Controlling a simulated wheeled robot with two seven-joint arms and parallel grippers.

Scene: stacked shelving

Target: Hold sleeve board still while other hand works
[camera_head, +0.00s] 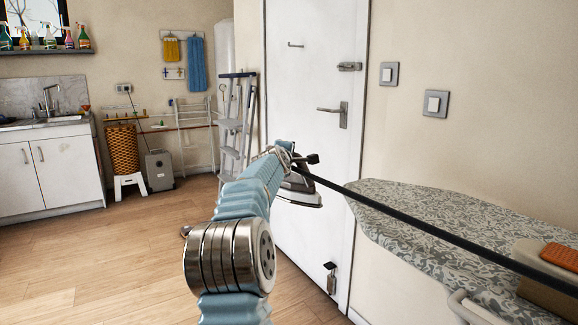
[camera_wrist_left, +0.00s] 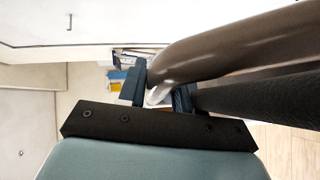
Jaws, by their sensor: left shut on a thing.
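My left arm rises from the bottom of the head view, and my left gripper (camera_head: 288,155) is out in front of the white door. A large brown-grey curved piece (camera_wrist_left: 225,45) hides much of that view. In the head view an iron-like thing (camera_head: 302,193) shows just below the gripper; I cannot tell whether it is held. I cannot pick out the sleeve board with certainty. My right gripper is not in view.
An ironing board (camera_head: 440,225) with a patterned cover stands at the right. A beige thing with an orange top (camera_head: 562,256) sits on its right end. A long dark bar (camera_head: 420,222) crosses above it. A stepladder (camera_head: 235,120) stands left of the door (camera_head: 310,90). Floor at left is clear.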

